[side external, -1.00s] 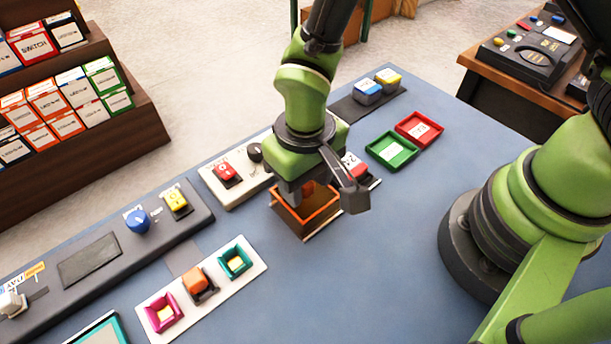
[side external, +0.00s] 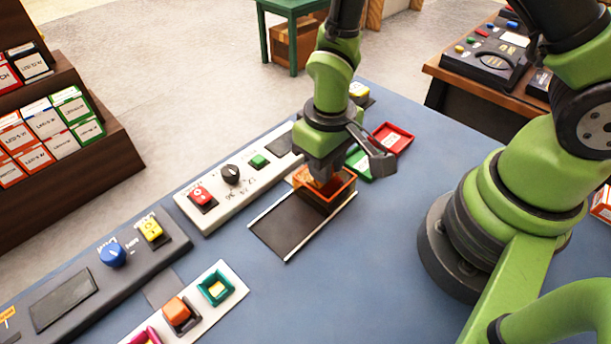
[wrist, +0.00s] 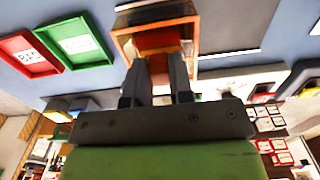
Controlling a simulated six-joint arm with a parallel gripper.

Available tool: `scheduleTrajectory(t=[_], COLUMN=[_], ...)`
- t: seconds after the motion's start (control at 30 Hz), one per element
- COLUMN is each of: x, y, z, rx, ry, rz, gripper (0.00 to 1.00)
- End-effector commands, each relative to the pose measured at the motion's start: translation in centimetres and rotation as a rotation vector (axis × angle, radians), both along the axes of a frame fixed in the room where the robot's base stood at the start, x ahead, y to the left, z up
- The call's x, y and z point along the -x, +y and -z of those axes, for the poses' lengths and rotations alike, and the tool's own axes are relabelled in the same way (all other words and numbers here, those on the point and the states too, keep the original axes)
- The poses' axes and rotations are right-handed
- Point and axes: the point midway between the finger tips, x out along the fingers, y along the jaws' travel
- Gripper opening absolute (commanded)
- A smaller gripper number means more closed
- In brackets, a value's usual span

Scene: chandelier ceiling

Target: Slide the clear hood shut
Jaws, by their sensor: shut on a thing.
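The hood (side external: 346,192) is an orange-edged box with see-through panels. It sits at the upper-right end of a dark track (side external: 289,224) with pale side rails, and the track's lower-left part is bare. My gripper (side external: 319,181) points down at the top of the hood, with its fingers close together. In the wrist view the fingers (wrist: 159,70) reach to an orange-red part at the hood (wrist: 124,40), and the track (wrist: 157,13) shows beyond it. The fingers hide most of what they hold and the hood's inside.
Green (side external: 359,164) and red (side external: 393,138) trays lie just beyond the hood. A white panel (side external: 225,197) with a red switch, black knob and green button runs behind the track. A white button strip (side external: 222,306) lies at lower left. Blue table is clear in front.

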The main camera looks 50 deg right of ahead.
Motion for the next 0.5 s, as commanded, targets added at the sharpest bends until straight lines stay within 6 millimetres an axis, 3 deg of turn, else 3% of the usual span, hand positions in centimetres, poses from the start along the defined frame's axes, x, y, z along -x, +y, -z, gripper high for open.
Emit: scheduleTrajectory(t=[0.3, 0.33, 0.4, 0.5], x=[-0.09, -0.08, -0.07, -0.05], y=[-0.53, -0.53, -0.53, -0.48], z=[-0.03, -0.03, -0.03, -0.02], rx=[0.001, 0.001, 0.001, 0.001], ry=[-0.003, -0.002, -0.002, -0.001], rz=[-0.002, -0.002, -0.001, 0.000], gripper=[0.00, 0.28, 0.45, 0.47])
